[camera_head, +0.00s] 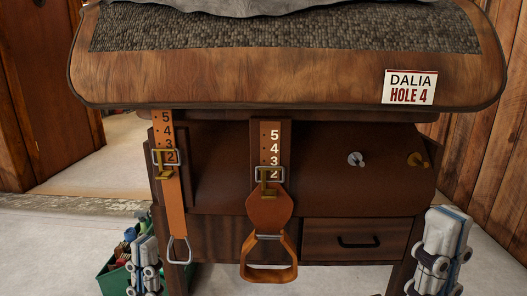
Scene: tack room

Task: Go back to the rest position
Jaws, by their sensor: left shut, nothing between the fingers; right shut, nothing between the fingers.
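My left gripper (144,241) is at the bottom left, pointing up in the picture, with its fingers together and nothing between them. It is in front of a green crate and apart from the left strap. My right gripper (449,213) is at the bottom right, also shut and empty, beside the stand's right leg. The wooden stand (330,180) is between the two grippers. A numbered left strap (173,205) with a metal buckle hangs on it, ending in a metal loop. A middle numbered strap (268,150) has a buckle and a brown stirrup (269,273) hanging below.
The padded top (250,80) of the stand bears a sign (410,87) reading "DALIA HOLE 4". A silver peg (356,159) and a brass peg (418,160) stick out. A drawer (357,241) is below. The green crate (113,281) holds several items. Pale floor (70,240) is clear at left.

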